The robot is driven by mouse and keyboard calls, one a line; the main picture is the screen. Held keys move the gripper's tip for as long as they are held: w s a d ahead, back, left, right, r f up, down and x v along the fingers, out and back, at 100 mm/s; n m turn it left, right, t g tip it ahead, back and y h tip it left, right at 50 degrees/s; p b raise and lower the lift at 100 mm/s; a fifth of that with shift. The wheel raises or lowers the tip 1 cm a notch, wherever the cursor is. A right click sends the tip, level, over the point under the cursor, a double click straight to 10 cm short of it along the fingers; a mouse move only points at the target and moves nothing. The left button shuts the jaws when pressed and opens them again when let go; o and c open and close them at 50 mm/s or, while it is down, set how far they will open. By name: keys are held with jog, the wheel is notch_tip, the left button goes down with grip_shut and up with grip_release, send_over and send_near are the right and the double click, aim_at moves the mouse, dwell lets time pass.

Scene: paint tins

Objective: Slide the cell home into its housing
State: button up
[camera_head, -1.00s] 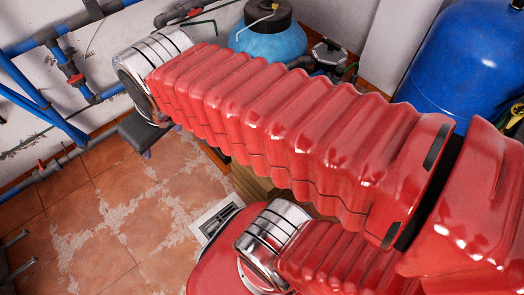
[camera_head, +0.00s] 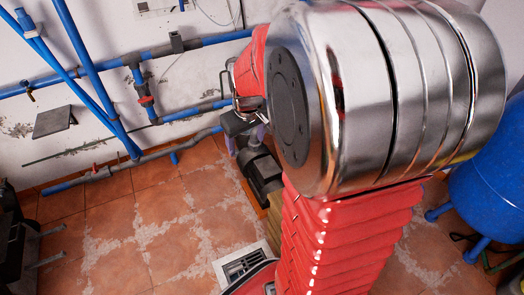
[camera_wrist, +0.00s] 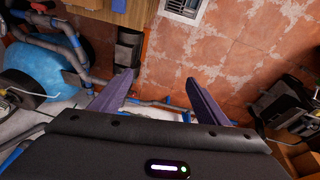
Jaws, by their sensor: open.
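My gripper (camera_wrist: 158,77) shows in the wrist view as two purple fingers spread wide apart. Nothing is between them, only tiled floor and pipes beyond. In the head view my gripper (camera_head: 256,136) is small and partly hidden behind my own arm, near the pipes along the wall. I cannot pick out the cell or its housing for certain in either view. My arm covers much of the middle and right of the head view.
A black object (camera_head: 263,172) stands near my gripper. A floor grate (camera_head: 243,262) lies in the tiles. Blue pipes (camera_head: 100,88) run along the wall, and a blue tank (camera_head: 492,190) stands right. A dark machine (camera_head: 15,240) stands left. Open tiled floor lies between.

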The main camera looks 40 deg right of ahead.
jog(key=d+f+g, duration=0.2)
jog(key=d+f, duration=1.3)
jog(key=f, duration=0.1)
jog(key=s+d+f, duration=0.3)
jog(key=d+f, duration=0.1)
jog(key=f, duration=0.4)
jog(key=s+d+f+m+y, duration=0.1)
jog(key=s+d+f, duration=0.3)
jog(key=f, duration=0.5)
jog(key=shift+s+d+g, duration=0.25)
jog(key=shift+g, duration=0.15)
notch_tip(320, 180, down, 8)
jog(key=shift+f, duration=0.2)
jog(key=shift+f, duration=0.15)
